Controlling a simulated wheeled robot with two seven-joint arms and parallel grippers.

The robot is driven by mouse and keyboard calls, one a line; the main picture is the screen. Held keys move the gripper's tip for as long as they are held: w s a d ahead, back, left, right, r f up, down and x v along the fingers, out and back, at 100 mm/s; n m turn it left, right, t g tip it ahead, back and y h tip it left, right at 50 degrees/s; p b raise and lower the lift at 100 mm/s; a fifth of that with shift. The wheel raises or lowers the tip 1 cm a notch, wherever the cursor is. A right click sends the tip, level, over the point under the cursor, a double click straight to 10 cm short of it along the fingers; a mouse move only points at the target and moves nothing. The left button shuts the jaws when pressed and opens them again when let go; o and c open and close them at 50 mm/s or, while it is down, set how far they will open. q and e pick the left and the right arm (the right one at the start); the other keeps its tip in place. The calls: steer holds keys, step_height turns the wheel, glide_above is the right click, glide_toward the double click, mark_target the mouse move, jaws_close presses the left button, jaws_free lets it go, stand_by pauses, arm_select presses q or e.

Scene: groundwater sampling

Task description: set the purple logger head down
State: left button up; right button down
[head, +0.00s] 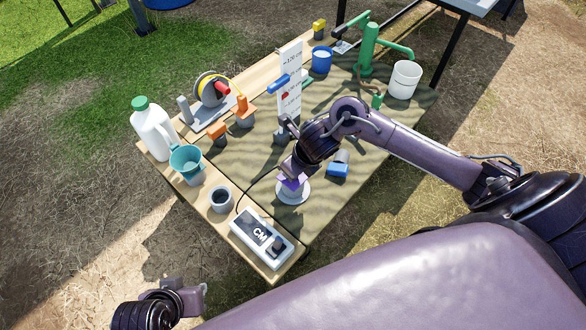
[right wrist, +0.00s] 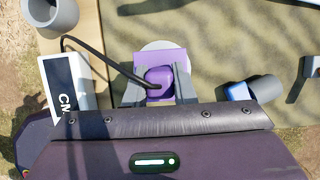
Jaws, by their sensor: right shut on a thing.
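The purple logger head (head: 291,185) is between the fingers of my right gripper (head: 290,176), over a round white base (head: 293,194) near the front of the table. In the right wrist view the purple logger head (right wrist: 160,80) sits between both fingers of the right gripper (right wrist: 157,88), which is shut on it. A black cable runs from it towards the white CM box (head: 262,238). I cannot tell whether the head touches the white base. My left gripper (head: 190,298) is at the lower left, off the table and away from the head; its fingers are unclear.
A grey cup (head: 221,199), a teal jug (head: 187,161) and a white jug with a green cap (head: 152,130) stand left of the head. A blue and grey piece (head: 339,168) lies close to its right. A tall marked board (head: 290,85) stands behind.

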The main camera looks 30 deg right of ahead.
steer(key=shift+f, duration=0.1)
steer(key=c, duration=1.2)
jaws_free()
